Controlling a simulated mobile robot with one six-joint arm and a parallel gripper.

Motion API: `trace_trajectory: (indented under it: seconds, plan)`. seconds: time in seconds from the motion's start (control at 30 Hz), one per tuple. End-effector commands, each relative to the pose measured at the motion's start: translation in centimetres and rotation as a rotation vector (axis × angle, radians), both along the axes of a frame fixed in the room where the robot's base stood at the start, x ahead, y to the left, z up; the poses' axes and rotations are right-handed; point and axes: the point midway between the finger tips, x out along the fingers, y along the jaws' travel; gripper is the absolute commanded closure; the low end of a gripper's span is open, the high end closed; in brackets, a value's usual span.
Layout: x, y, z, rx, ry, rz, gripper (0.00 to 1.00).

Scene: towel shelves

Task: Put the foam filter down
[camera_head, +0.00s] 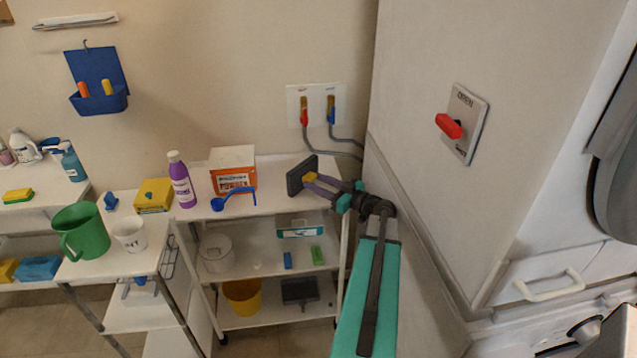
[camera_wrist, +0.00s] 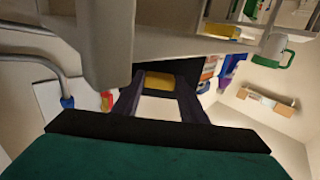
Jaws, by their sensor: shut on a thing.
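The foam filter (camera_head: 297,175) is a dark grey flat panel with a yellow grip tab. It is tilted, above the right part of the white shelf unit's top (camera_head: 270,199). My gripper (camera_head: 311,182) is shut on its yellow tab, reaching in from the right. In the wrist view my gripper (camera_wrist: 159,84) has its two dark fingers on either side of the yellow tab, and the dark foam filter (camera_wrist: 187,76) shows beyond it. I cannot tell whether the panel's lower edge touches the shelf top.
An orange-and-white box (camera_head: 233,181), a blue scoop (camera_head: 234,199) and a purple bottle (camera_head: 181,180) stand left on the top. A yellow bucket (camera_head: 242,297) and a dark panel (camera_head: 300,290) are on the bottom shelf. Wall valves with hoses (camera_head: 331,110) are behind; a large cabinet (camera_head: 440,190) is right.

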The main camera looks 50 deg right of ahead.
Motion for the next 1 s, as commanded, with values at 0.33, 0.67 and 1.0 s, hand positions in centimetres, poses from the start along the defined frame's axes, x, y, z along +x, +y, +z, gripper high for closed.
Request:
trace_trajectory:
  seconds: [0.33,0.67,1.0]
  plan:
    - [-0.04,-0.04,-0.27,0.0,0.0,-0.001,0.84]
    - [-0.06,-0.08,-0.53,0.0,0.0,-0.001,0.84]
    - [-0.09,-0.1,-0.79,0.0,0.0,-0.002,0.84]
